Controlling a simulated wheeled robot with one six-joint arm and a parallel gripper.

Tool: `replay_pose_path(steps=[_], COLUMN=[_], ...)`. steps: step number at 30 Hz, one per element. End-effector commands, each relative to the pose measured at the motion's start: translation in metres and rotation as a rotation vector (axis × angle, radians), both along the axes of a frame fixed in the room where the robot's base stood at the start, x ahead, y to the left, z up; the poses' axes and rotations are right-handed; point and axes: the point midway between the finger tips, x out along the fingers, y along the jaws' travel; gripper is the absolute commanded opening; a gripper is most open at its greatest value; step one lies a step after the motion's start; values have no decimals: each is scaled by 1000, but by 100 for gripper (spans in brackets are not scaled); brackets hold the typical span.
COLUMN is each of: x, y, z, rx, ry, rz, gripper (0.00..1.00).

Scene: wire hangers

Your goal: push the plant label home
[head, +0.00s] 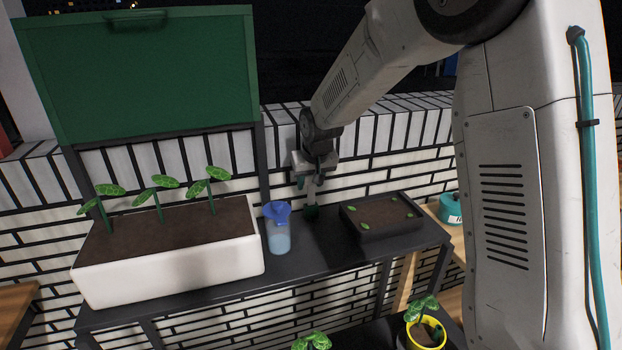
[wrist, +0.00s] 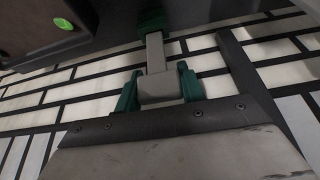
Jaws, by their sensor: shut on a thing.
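The plant label (wrist: 156,60) is a pale grey T-shape with a wide head and a narrower stem. It also shows in the head view (head: 311,190), upright above the shelf. My gripper (wrist: 159,88) has green fingertips, shut on both sides of the label's wide head. In the head view my gripper (head: 311,176) points down at the back of the shelf. A dark green holder (head: 311,212) stands on the shelf under the label; it also shows in the wrist view (wrist: 152,21). The stem meets the holder, with much of it still showing; its lower tip is hidden.
A dark tray of soil with small sprouts (head: 382,232) stands close right of the holder. A blue-topped bottle (head: 278,236) and a white planter (head: 175,272) stand to the left. The dark shelf (head: 345,257) is bare in front.

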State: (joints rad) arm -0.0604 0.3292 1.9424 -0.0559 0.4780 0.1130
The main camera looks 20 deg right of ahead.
Motion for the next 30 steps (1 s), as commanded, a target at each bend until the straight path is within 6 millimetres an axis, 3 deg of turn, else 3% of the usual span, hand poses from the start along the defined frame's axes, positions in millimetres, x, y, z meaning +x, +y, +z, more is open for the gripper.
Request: replay_pose_path(steps=[30], x=[0], y=[0], z=[-31], rx=[0], ry=[1], rz=[0], gripper=[15])
